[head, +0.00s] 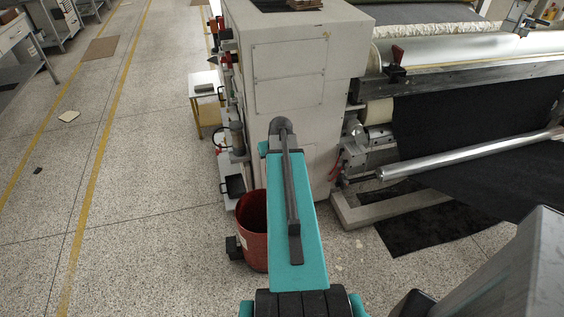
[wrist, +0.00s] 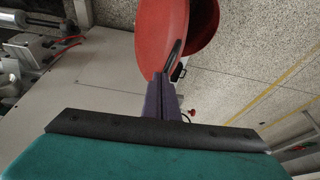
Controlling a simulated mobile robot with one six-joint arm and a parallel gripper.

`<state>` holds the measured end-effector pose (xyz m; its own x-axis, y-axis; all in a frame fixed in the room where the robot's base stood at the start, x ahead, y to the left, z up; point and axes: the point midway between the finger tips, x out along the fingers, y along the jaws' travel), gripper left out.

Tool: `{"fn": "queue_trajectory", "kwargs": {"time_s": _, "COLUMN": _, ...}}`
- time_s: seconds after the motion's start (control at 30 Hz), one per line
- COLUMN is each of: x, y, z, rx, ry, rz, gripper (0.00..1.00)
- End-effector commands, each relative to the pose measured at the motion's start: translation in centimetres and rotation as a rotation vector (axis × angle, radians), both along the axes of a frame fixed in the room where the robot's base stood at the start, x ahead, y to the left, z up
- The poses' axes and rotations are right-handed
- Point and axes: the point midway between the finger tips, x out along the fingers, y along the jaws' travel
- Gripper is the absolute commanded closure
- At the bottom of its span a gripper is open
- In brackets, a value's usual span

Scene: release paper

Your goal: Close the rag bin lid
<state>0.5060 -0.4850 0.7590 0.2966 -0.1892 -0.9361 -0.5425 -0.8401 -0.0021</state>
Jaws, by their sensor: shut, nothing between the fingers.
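The red rag bin (head: 251,240) stands on the floor left of my teal arm, which hides its right side. Its dark inside shows from above, so it is open. In the wrist view, the bin (wrist: 207,32) is at the top, with its round red lid (wrist: 160,36) tilted up beside the opening. My gripper (wrist: 164,84) has purple fingers that are shut and empty. Its tips overlap the lower edge of the lid in that picture; I cannot tell whether they touch it. The head view hides the gripper.
A pale machine cabinet (head: 290,60) stands close behind the bin. Rollers with dark cloth (head: 460,125) are to the right. A small yellow-legged table (head: 205,90) is behind left. The speckled floor (head: 140,200) on the left is mostly clear.

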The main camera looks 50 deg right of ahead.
Motion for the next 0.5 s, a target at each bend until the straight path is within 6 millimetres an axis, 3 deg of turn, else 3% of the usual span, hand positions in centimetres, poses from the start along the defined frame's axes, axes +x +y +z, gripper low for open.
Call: {"fn": "queue_trajectory", "kwargs": {"time_s": 0.5, "x": 4.8, "y": 5.0, "z": -2.5, "rx": -0.155, "ry": 0.144, "rz": 0.003, "gripper": 1.0}}
